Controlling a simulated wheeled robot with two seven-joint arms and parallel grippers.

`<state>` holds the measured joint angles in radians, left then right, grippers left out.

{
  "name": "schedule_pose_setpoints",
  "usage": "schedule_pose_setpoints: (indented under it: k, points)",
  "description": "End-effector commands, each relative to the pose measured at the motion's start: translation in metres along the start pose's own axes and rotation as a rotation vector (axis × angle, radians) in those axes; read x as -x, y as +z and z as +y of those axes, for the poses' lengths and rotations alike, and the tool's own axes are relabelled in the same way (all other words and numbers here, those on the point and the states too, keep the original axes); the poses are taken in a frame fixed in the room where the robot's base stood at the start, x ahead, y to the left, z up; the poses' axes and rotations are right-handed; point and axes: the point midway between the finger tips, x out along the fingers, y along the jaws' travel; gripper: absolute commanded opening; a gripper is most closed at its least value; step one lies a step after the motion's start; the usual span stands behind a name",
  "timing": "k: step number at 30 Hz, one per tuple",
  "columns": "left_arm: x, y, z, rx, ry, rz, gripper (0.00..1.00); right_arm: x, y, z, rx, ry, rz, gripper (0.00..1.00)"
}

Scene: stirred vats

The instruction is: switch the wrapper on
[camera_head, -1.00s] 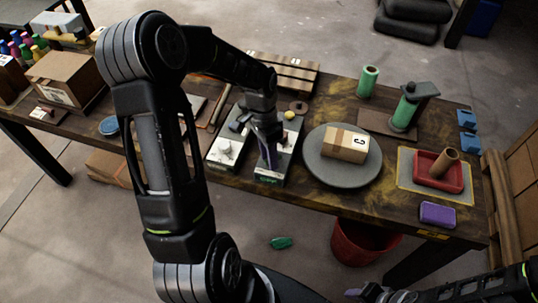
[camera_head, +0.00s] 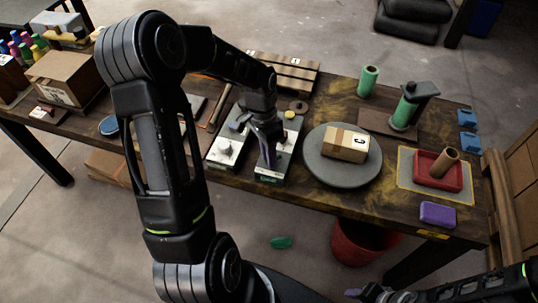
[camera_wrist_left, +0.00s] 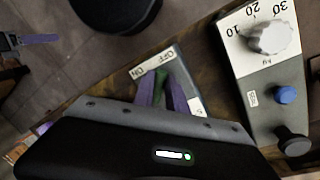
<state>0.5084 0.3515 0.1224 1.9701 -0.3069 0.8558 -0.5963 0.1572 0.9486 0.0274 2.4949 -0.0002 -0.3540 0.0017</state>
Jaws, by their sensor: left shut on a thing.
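The switch box (camera_head: 274,177) is a grey box at the table's front edge, left of the round grey turntable (camera_head: 343,178). In the left wrist view its plate (camera_wrist_left: 183,67) carries OFF and ON labels. A green lever (camera_wrist_left: 161,77) stands between the purple fingers of my left gripper (camera_wrist_left: 163,88). In the head view my left gripper (camera_head: 269,157) is over the box, shut on this lever. The fingers hide part of it, and I cannot tell which label it points to. A taped parcel (camera_head: 344,145) lies on the turntable. My right gripper (camera_head: 366,294) is partly visible at the bottom.
A second box (camera_head: 225,151) with a scaled knob (camera_wrist_left: 271,37) and a blue button (camera_wrist_left: 285,95) stands close left of the switch box. Right of the turntable are a red tray (camera_head: 425,181), a purple block (camera_head: 438,214) and a green roll stand (camera_head: 404,112).

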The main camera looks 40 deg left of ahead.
Motion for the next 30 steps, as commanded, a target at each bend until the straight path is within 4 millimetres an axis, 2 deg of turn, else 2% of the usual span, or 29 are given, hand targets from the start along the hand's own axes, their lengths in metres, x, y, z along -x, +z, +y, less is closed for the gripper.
schedule_pose_setpoints:
  k: [11,30]
  points:
    - [-0.001,0.0,0.002,0.189,-0.001,0.039,0.0,-0.009,-0.001,0.003,0.001,-0.002,0.002,0.36]
    - [-0.001,-0.001,0.008,0.769,0.0,0.157,0.0,-0.025,-0.001,0.009,0.001,-0.002,0.003,0.36]
